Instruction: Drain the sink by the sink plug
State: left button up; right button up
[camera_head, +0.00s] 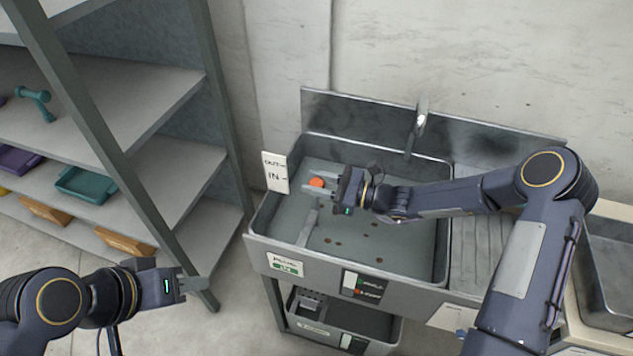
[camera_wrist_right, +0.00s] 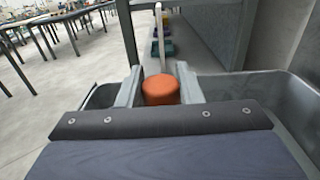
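The sink (camera_head: 262,222) is a grey metal basin against the wall, with several brown spots on its floor. An orange round knob, the sink plug (camera_head: 317,182), shows near its left end, beside a white sign (camera_head: 274,172) reading OUT and IN. My right gripper (camera_head: 311,182) reaches in from the right. In the right wrist view its two fingers (camera_wrist_right: 160,85) stand either side of the orange plug (camera_wrist_right: 161,91), with little side room; contact cannot be told. My left gripper (camera_head: 196,286) is open and empty, left of the sink in front of the shelf.
A faucet (camera_head: 418,122) rises at the sink's back. A ribbed drainboard (camera_head: 478,255) lies right of the basin, partly behind my right arm. A metal shelf (camera_head: 90,115) with coloured trays stands at the left. A lower tray (camera_head: 345,320) sits under the sink.

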grip_shut()
notch_tip(320, 180, up, 4)
jog(key=shift+r+p, duration=0.1)
jog(key=shift+p, duration=0.9)
jog(key=o, duration=0.8)
grip_release()
jog(key=shift+f, duration=0.2)
jog(key=shift+d, duration=0.15)
jog(key=b+v, duration=0.1)
jog(key=v, duration=0.6)
jog(key=shift+s+d+b, duration=0.1)
jog(key=shift+d+b, duration=0.15)
jog(key=shift+b, duration=0.05)
